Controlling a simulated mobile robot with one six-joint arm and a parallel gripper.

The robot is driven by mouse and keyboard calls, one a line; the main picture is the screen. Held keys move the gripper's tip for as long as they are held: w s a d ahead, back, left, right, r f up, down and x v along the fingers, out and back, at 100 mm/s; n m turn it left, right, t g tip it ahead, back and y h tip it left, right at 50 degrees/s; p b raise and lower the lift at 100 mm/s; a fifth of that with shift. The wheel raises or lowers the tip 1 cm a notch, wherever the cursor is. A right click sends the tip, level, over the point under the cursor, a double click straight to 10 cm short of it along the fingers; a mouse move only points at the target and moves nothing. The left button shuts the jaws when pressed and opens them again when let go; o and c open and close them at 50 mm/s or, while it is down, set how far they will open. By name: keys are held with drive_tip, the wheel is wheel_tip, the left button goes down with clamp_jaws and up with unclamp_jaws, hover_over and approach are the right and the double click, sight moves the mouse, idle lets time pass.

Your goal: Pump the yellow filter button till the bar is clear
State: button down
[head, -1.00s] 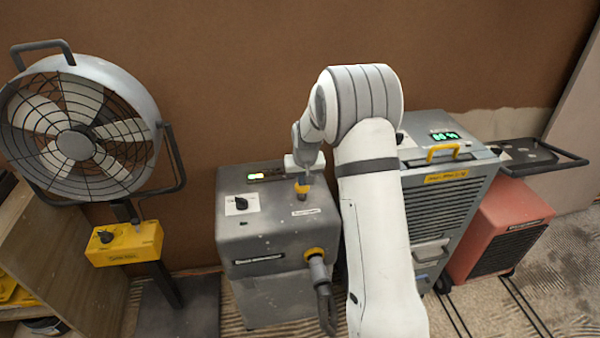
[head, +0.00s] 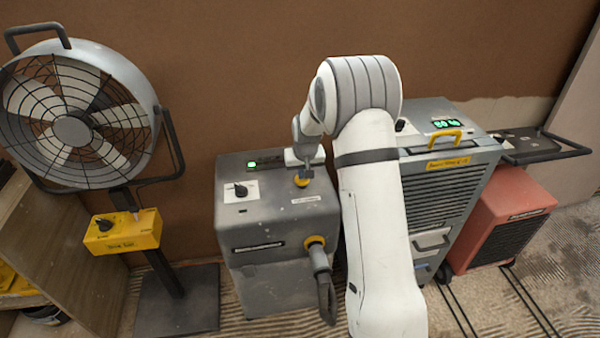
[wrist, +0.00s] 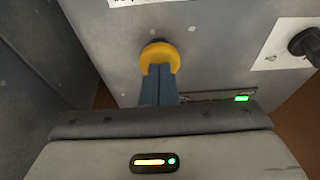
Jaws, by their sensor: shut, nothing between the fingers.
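The yellow filter button (head: 301,180) is on top of the grey machine (head: 280,222), near its back edge. It also shows in the wrist view (wrist: 160,54) as a round yellow cap. My gripper (wrist: 160,72) is shut and empty, its blue-grey fingertips against the button or just over it; whether they press cannot be told. The bar display (head: 265,163) behind the button shows one green lit part at its left end. In the wrist view a green lit part (wrist: 242,98) shows, and my gripper's body hides some of the display.
A black knob (head: 240,190) on a white plate is left of the button. A hose with a yellow collar (head: 316,243) leaves the machine's front. A fan (head: 75,130) stands at left; a dehumidifier-like grey unit (head: 450,195) and a red unit (head: 505,225) stand at right.

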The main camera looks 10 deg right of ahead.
wheel_tip(320, 180, up, 5)
drive_tip(key=shift+s+p, duration=0.1)
drive_tip(key=shift+p, duration=1.1)
drive_tip(key=v, duration=0.9)
drive_tip(key=shift+b, duration=0.35)
